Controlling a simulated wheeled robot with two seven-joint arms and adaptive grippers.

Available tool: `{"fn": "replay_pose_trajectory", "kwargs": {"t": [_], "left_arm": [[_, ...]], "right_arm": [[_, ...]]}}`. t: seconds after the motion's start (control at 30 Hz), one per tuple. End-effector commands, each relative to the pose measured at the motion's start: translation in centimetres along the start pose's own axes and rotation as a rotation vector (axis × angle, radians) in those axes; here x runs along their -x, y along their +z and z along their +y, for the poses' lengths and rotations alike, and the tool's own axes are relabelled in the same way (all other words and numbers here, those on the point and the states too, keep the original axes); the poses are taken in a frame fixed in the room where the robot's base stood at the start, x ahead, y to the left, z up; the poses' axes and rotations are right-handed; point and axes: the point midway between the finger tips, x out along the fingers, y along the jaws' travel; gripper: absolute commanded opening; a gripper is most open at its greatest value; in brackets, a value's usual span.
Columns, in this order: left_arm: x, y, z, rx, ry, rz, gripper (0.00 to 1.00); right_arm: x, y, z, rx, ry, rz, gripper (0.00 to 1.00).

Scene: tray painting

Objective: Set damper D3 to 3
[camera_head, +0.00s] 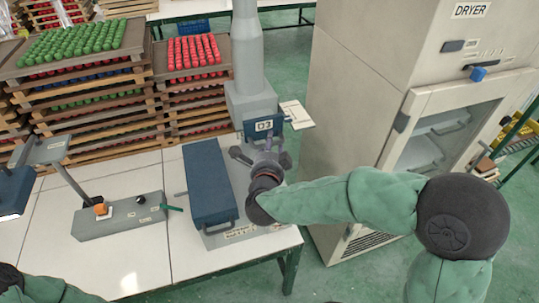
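Damper D3 is on the grey duct (249,98) at the back edge of the table, marked by a dark blue D3 plate (264,126). A white card (296,114) sticks out beside the plate. My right gripper (267,150) is just below and in front of the plate, reaching in from the right. Its fingers overlap the damper's front, so I cannot tell whether they touch or grip anything. The damper's lever and scale setting cannot be made out. Only part of my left arm shows at the bottom left; its gripper is out of view.
A blue box-shaped unit (208,184) stands just left of my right gripper. A grey control box (119,216) with an orange knob lies further left. Stacked trays (84,82) of coloured pieces stand behind the table. The dryer cabinet (357,82) stands to the right.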

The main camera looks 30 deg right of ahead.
Motion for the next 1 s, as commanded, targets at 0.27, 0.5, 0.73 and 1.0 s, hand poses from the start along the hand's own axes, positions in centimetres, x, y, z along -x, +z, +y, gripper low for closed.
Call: {"fn": "replay_pose_trajectory", "kwargs": {"t": [0.27,0.5,0.73,1.0], "left_arm": [[0.0,0.0,0.0,0.0,0.0,0.0,0.4],[0.0,0.0,0.0,0.0,0.0,0.0,0.4],[0.0,0.0,0.0,0.0,0.0,0.0,0.4],[0.0,0.0,0.0,0.0,0.0,0.0,0.4]], "right_arm": [[4.0,0.2,-0.1,-0.002,-0.003,-0.006,0.46],[7.5,0.2,-0.1,-0.001,-0.003,-0.006,0.46],[10.1,0.1,-0.1,0.0,-0.003,-0.005,0.46],[11.5,0.0,0.0,0.0,-0.001,-0.002,0.46]]}}
